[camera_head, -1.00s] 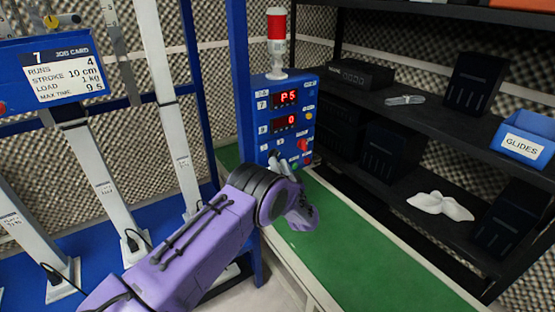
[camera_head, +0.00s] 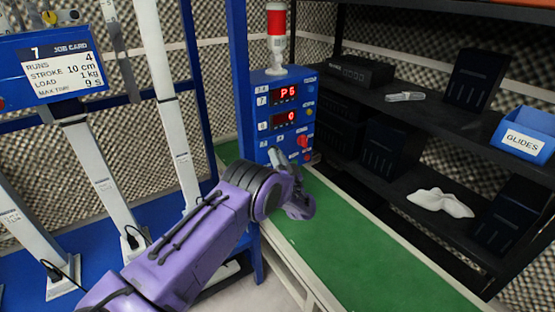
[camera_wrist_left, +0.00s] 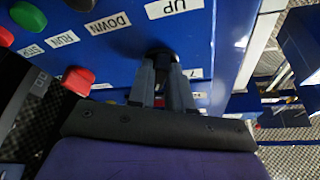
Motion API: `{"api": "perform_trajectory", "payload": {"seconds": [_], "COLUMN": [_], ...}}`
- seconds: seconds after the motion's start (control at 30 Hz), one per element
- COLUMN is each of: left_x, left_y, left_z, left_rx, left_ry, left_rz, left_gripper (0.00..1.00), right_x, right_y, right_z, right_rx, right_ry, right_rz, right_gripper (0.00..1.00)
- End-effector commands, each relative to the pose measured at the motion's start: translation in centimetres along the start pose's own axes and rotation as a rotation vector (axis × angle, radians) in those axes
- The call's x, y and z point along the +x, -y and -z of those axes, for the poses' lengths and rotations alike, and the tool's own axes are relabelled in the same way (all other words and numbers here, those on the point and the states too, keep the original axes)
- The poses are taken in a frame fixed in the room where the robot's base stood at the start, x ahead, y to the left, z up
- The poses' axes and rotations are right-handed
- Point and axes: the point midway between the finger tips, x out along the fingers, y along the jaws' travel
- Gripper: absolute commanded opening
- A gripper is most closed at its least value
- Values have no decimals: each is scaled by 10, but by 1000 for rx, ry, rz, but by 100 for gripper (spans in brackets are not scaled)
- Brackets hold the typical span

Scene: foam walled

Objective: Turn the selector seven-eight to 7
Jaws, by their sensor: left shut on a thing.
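The blue control box (camera_head: 256,112) stands on a bench beside a blue post. It has two red displays, several coloured buttons and white labels. My left gripper (camera_head: 276,158) reaches its lower front, and my purple wrist hides part of it. In the left wrist view, my left gripper (camera_wrist_left: 167,76) is shut on a black selector knob (camera_wrist_left: 160,54) on the blue face. Labels UP and DOWN are near the knob, and a small label that seems to read 7 (camera_wrist_left: 197,97) is beside the fingers. The knob's pointer is hidden. My right gripper is not in view.
A red and white beacon (camera_head: 276,35) stands on the box. A red button (camera_wrist_left: 78,80) and a green button (camera_wrist_left: 27,17) are near my gripper. Dark shelves (camera_head: 400,180) with a GLIDES bin (camera_head: 525,135) are at right. The job card (camera_head: 60,72) reads 7. The green bench top (camera_head: 330,240) is clear.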

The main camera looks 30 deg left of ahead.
Motion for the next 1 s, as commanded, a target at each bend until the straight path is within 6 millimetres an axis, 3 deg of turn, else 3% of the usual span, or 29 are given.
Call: {"api": "perform_trajectory", "payload": {"seconds": [0.6,1.0], "left_x": [-2,1], "left_y": [-7,-7], "left_z": [-5,-1], "left_rx": [-464,-771], "left_ry": [-3,-4], "left_rz": [193,320], "left_gripper": [0,0], "right_x": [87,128], "right_y": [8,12], "right_z": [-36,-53], "right_rx": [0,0], "right_ry": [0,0], "right_rz": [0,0], "right_gripper": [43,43]}}
